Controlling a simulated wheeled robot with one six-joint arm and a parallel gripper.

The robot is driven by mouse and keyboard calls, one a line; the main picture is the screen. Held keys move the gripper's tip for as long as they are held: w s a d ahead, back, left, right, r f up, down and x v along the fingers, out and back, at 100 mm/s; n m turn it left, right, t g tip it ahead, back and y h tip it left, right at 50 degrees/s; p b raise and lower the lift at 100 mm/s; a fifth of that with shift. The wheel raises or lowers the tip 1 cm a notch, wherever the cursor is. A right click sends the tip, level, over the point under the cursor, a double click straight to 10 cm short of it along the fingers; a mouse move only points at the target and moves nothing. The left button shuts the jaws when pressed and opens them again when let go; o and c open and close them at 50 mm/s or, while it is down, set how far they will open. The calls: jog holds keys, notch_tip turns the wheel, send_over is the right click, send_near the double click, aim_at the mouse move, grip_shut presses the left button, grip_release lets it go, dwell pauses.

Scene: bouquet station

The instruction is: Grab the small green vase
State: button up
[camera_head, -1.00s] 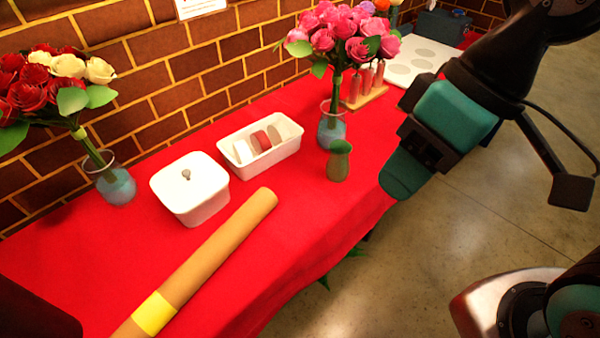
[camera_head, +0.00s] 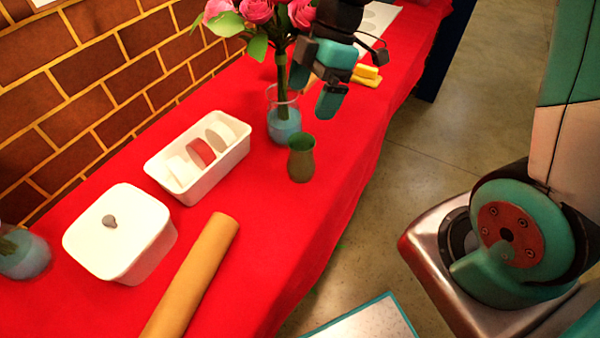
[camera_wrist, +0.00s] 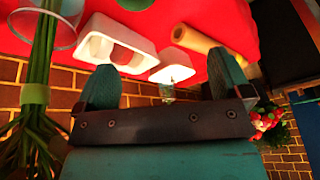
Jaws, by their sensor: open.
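The small green vase (camera_head: 301,160) stands upright on the red-covered table in the head view, close to the right of the glass vase (camera_head: 284,125) of pink flowers. My gripper (camera_head: 316,84) is above and slightly behind the small vase, apart from it. In the wrist view my gripper (camera_wrist: 165,75) shows two spread teal fingers with nothing between them.
Pink roses (camera_head: 262,18) rise close to my gripper's left. A white tray (camera_head: 195,190) with several items, a white lidded box (camera_head: 120,235) and a brown roll (camera_head: 195,270) lie leftward. The table in front of the small vase is clear.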

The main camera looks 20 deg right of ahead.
notch_tip(320, 180, down, 5)
jog(key=w+d+n, duration=0.2)
jog(key=w, duration=0.1)
send_over(301, 158)
jog(key=w+d, duration=0.2)
jog(key=w, duration=0.1)
notch_tip(301, 158, down, 5)
jog(key=shift+n, duration=0.3)
jog(key=shift+d+x, duration=0.2)
jog(key=shift+x, duration=1.25)
jog(key=shift+d+x, duration=0.15)
jog(key=shift+x, duration=1.35)
jog(key=shift+s+f, duration=0.1)
jog(key=c, duration=1.7)
